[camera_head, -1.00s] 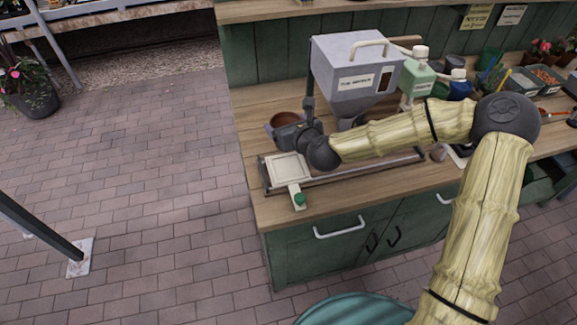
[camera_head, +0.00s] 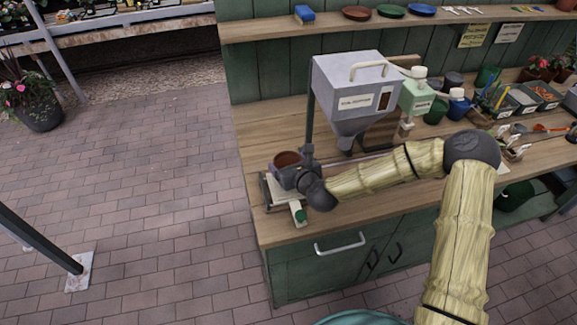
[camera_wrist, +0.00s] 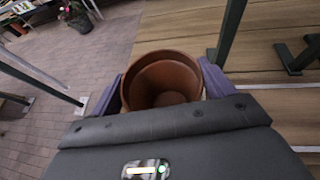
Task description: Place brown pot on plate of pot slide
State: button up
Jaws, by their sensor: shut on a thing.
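The brown pot (camera_head: 288,158) is upright and empty, held by my gripper (camera_head: 287,172) over the left end of the bench. In the wrist view the pot (camera_wrist: 162,80) sits between the two purple-grey fingers (camera_wrist: 162,92), which press its sides. The pale plate of the pot slide (camera_head: 274,188) is below the pot and mostly hidden by my gripper and the pot. The slide's green knob (camera_head: 301,216) shows at the front. I cannot tell whether the pot's base touches the plate.
The grey soil hopper (camera_head: 352,88) stands just right of the pot, with its dark post (camera_head: 310,110) close behind my gripper. Bare bench wood (camera_head: 262,125) lies behind the pot.

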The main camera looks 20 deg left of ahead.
jog(key=shift+f, duration=0.8)
jog(key=o, duration=0.9)
jog(key=shift+f, duration=0.1)
jog(key=b+v, duration=0.1)
jog(key=v, duration=1.1)
jog(key=shift+b, duration=0.35)
